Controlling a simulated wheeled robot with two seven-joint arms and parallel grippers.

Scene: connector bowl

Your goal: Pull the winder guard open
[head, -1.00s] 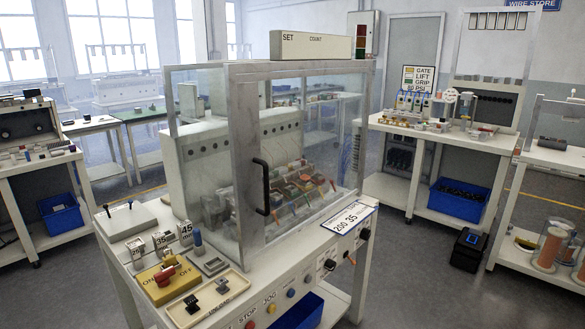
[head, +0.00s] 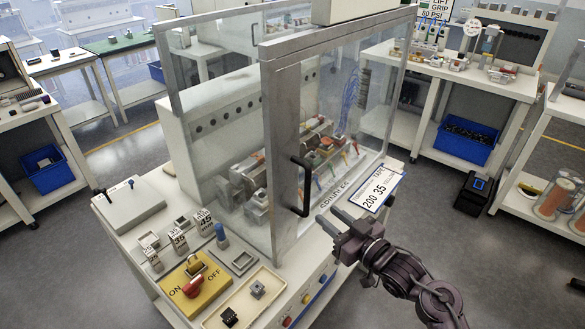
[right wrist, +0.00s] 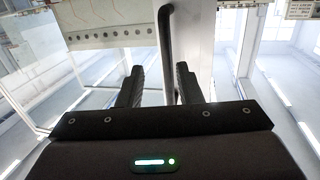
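The winder guard (head: 286,150) is a clear-panelled, grey-framed enclosure door over the winder, seen in the head view. Its black vertical handle (head: 304,188) is on the grey front post. The handle also shows in the right wrist view (right wrist: 166,45), running up just beyond the fingers. My right gripper (head: 333,222) is in front of the handle, slightly right of and below it. Its two fingers (right wrist: 156,86) are apart, with nothing clearly held between them. My left gripper is not in view.
The white bench (head: 150,200) carries a yellow ON/OFF switch box (head: 190,283) and a parts tray (head: 243,297) left of the handle. A label plate (head: 376,189) lies behind my right gripper. A blue bin (head: 462,141) is on another bench's lower shelf.

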